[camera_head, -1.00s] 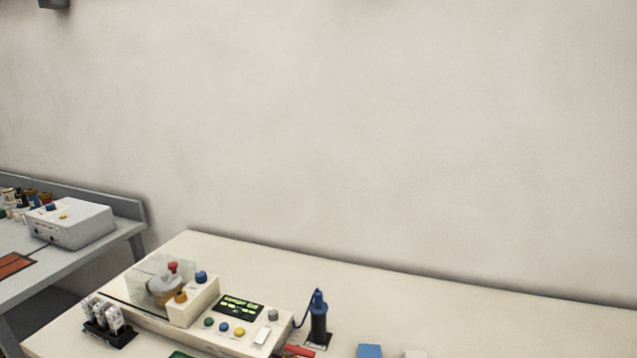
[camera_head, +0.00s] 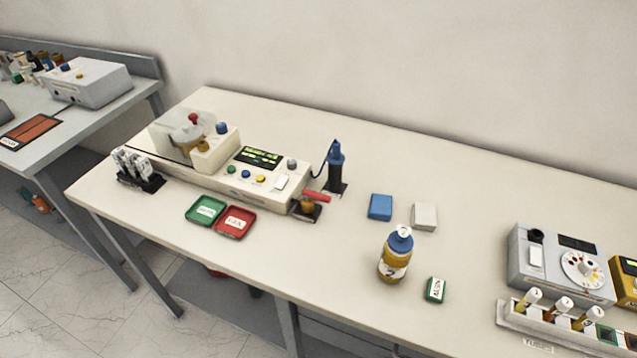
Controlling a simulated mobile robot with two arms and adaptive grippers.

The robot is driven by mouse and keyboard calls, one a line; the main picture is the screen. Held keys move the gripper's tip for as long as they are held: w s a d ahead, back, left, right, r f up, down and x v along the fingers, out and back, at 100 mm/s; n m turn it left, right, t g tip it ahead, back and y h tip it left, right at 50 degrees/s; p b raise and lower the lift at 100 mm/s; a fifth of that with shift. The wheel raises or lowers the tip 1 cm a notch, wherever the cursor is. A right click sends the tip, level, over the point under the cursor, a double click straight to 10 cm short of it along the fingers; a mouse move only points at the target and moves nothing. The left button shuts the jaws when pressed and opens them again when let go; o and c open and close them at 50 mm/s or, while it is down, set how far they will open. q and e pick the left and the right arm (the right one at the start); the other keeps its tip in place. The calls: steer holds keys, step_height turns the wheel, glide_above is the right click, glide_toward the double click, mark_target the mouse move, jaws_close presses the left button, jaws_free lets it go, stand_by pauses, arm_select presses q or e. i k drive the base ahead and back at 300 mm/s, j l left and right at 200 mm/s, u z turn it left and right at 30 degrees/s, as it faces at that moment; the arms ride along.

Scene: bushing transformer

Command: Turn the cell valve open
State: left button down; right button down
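A cream test instrument (camera_head: 222,181) stands on the long bench. At its left end a clear cover (camera_head: 170,132) encloses a cell, with a red knob (camera_head: 194,118) above it and a blue knob (camera_head: 222,128) beside it. A red lever handle (camera_head: 317,196) lies roughly level above a small brass-coloured body (camera_head: 306,206) at the instrument's right end. I cannot tell from this view which of these is the cell valve, or whether it is open. Neither of my grippers shows.
Red (camera_head: 236,222) and green (camera_head: 206,210) trays lie in front. A blue probe (camera_head: 335,165) stands right of the instrument. A bottle (camera_head: 396,258), blue block (camera_head: 380,207) and grey dial instrument (camera_head: 560,265) are further right. A second bench (camera_head: 90,120) stands left.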

mark_target(308, 194)
steer(key=l+u, duration=0.1)
steer(key=u, duration=0.3)
steer(key=k+l+u, duration=0.1)
steer(key=u, duration=0.3)
steer(key=k+u, duration=0.1)
steer(key=u, duration=0.3)
steer(key=k+l+u, duration=0.1)
steer(key=u, duration=0.3)
steer(key=k+l, duration=0.15)
steer(key=k, duration=0.2)
